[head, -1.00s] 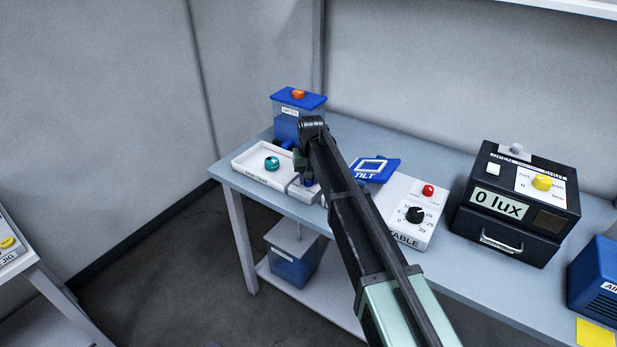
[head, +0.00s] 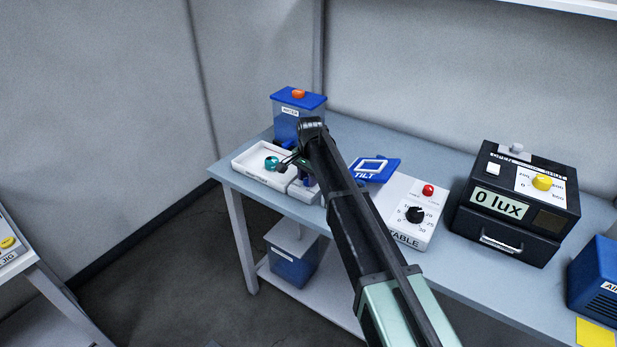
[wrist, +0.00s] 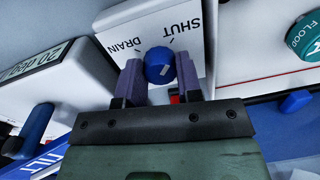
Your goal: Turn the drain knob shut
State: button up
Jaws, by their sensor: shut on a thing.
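The drain knob (wrist: 159,66) is small, round and blue with a short white mark, and sits on a white panel (wrist: 205,18) lettered DRAIN and SHUT, each with a tick. My gripper (wrist: 158,75) has its two purple-grey fingers closed on the knob, one on each side. I cannot tell exactly which tick the white mark points at. In the head view my gripper (head: 292,163) is at the small white drain box (head: 302,193), beside the tray, and my arm partly covers the box.
A white tray (head: 244,165) with a teal FLOOD knob (head: 271,163) is close on the left. A blue-lidded water tank (head: 297,100) stands behind. A blue TILT frame (head: 392,166) and a white control box (head: 428,208) are to the right.

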jog(key=shift+m, duration=0.5)
jog(key=o, duration=0.9)
jog(key=shift+o, duration=0.2)
notch_tip(320, 180, up, 11)
jog(key=p, duration=1.1)
jog(key=shift+s+d, duration=0.15)
jog(key=shift+s, duration=0.05)
jog(key=shift+f, duration=0.1)
